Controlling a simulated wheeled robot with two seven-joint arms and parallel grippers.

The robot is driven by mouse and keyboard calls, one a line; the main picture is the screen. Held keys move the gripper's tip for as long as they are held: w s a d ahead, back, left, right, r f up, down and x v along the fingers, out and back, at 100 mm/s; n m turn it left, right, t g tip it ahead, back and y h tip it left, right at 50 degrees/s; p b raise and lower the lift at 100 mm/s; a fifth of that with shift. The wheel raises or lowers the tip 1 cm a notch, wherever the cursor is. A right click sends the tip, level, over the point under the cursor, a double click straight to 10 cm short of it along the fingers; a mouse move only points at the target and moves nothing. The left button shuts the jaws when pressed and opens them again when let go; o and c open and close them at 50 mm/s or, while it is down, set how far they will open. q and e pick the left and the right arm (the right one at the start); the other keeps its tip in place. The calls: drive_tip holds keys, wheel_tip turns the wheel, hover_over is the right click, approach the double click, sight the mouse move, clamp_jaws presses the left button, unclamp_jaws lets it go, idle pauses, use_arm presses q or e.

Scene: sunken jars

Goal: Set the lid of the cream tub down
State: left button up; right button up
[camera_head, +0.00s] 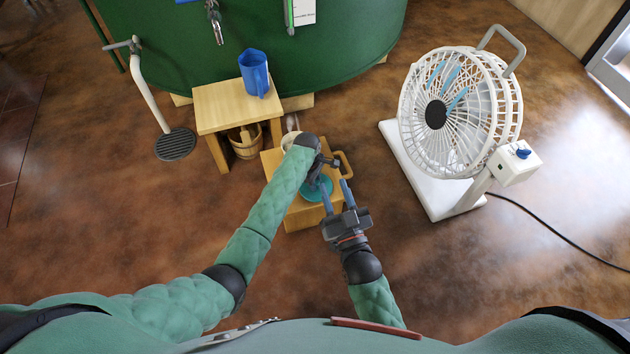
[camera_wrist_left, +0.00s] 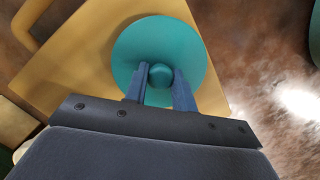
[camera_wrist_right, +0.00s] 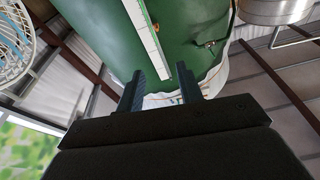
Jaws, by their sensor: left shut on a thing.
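The lid is a round teal disc with a small knob (camera_head: 318,189), and it fills the middle of the left wrist view (camera_wrist_left: 135,45). My left gripper (camera_wrist_left: 160,78) is shut on its knob. The lid is over the top of a low wooden stool (camera_head: 298,216); I cannot tell whether it touches the wood. A cream rim (camera_head: 288,140), perhaps the tub, shows behind my left wrist, which hides most of it. My right gripper (camera_head: 334,184) is open and empty beside the lid in the head view; its spread fingers also show in the right wrist view (camera_wrist_right: 161,78).
The low stool has a loop handle (camera_head: 346,163) on its right. A taller wooden stool (camera_head: 229,105) bears a blue jug (camera_head: 254,73), with a wooden bucket (camera_head: 245,143) below it. A green vat (camera_head: 330,40) stands behind. A white fan (camera_head: 455,100) stands right. Floor is clear in front.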

use_arm(q)
drive_tip(key=o, duration=1)
